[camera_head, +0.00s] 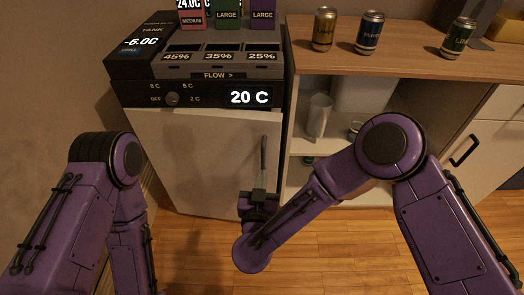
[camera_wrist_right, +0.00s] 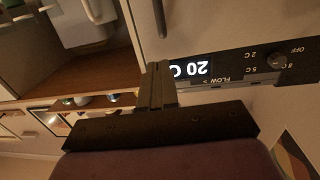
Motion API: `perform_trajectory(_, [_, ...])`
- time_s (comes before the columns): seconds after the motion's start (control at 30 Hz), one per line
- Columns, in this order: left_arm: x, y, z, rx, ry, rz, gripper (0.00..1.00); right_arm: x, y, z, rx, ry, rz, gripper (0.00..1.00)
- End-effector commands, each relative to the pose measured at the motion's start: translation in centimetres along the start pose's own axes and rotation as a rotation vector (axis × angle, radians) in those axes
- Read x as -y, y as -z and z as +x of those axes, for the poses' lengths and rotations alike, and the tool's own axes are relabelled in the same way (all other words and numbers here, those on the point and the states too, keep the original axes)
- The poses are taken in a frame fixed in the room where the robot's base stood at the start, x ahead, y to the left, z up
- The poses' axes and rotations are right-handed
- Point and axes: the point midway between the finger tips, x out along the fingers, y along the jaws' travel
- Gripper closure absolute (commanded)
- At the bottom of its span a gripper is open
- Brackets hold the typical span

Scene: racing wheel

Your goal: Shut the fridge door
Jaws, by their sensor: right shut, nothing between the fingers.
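The white fridge door (camera_head: 205,155) is below the black control panel (camera_head: 190,96) that reads 20 C. Its grey vertical handle (camera_head: 264,155) is near the door's right edge. The door looks about in line with the front, but I cannot tell whether it is fully closed. My right gripper (camera_head: 259,194) is in front of the door, just below the handle in the picture. In the right wrist view its fingers (camera_wrist_right: 157,84) are shut and empty, with the door (camera_wrist_right: 215,22) and handle (camera_wrist_right: 159,18) beyond. My left arm shows at the left; its gripper is out of view.
A wooden counter (camera_head: 415,62) with several cans stands right of the fridge. Open shelves beneath hold a glass jar (camera_head: 318,115). White drawers (camera_head: 490,135) are farther right. A dispenser (camera_head: 220,60) sits on the fridge. Wooden floor (camera_head: 320,255) in front is clear.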

Motion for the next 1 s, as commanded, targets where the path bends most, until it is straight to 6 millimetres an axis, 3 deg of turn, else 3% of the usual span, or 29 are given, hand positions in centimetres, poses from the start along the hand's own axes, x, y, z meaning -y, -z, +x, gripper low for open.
perform_trajectory(0.1, [-0.1, -0.4, 0.9, 0.0, 0.0, 0.0, 0.58, 1.3, 1.4, 0.3, -0.043, -0.039, 0.003, 1.0])
perform_trajectory(0.23, [-0.1, -0.3, 0.7, 0.0, 0.0, 0.0, 0.58, 1.2, 1.8, 1.6, -0.045, -0.05, 0.002, 1.0])
perform_trajectory(0.7, [-0.1, -0.5, 1.3, 0.0, 0.0, 0.0, 0.58, 0.6, 2.0, 11.4, -0.043, -0.049, -0.002, 1.0])
perform_trajectory(1.0, [-0.1, -0.6, 1.5, 0.0, 0.0, 0.0, 0.58, 0.6, 2.3, 14.1, -0.044, -0.044, -0.003, 1.0])
